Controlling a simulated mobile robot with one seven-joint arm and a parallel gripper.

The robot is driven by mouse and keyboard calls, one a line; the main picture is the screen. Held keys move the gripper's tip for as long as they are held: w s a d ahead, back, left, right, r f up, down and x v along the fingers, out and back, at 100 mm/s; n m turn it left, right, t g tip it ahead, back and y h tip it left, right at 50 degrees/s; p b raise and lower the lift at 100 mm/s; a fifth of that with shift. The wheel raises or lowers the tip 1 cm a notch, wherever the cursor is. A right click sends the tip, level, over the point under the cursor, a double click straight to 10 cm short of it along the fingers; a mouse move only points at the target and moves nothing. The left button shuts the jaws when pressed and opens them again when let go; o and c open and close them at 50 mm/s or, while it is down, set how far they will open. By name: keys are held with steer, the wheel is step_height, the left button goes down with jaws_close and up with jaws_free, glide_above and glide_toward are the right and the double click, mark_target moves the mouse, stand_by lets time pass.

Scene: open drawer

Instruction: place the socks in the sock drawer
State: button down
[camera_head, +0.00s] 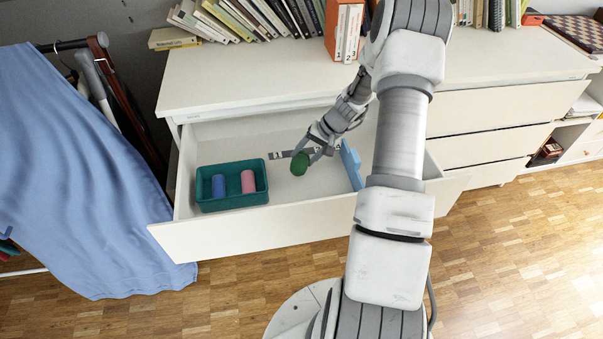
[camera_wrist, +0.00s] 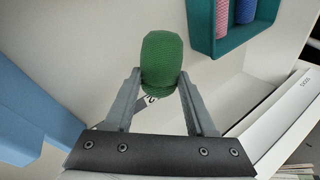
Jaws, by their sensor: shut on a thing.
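My gripper (camera_head: 310,151) is shut on a green rolled sock (camera_head: 299,163) and holds it over the open drawer (camera_head: 240,237), right of the teal bin. In the wrist view the green sock (camera_wrist: 162,62) sits between the two fingertips. The teal bin (camera_head: 232,203) stands at the drawer's left end and holds a blue rolled sock (camera_head: 218,186) and a pink rolled sock (camera_head: 248,182). The bin (camera_wrist: 206,42) also shows at the top right of the wrist view, with the pink sock (camera_wrist: 222,15) and the blue sock (camera_wrist: 245,10) partly cut off.
A light blue divider-like piece (camera_head: 351,165) stands in the drawer right of my gripper. Books (camera_head: 240,18) and an orange binder (camera_head: 344,30) stand on the dresser top (camera_head: 250,75). A blue cloth (camera_head: 75,180) hangs at the left. The drawer floor between bin and blue piece looks mostly clear.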

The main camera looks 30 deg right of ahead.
mark_target(302, 171)
steer(key=shift+s+a+f, duration=0.4)
steer(key=shift+a+f, duration=0.15)
steer(key=shift+a, duration=0.2)
steer(key=shift+f, duration=0.25)
steer(key=shift+f+b, duration=0.8)
steer(key=shift+f, duration=0.95)
steer(key=shift+f, duration=0.1)
steer(key=shift+f, duration=0.15)
steer(key=c, duration=0.5)
jaws_free()
steer(key=shift+r, duration=0.2)
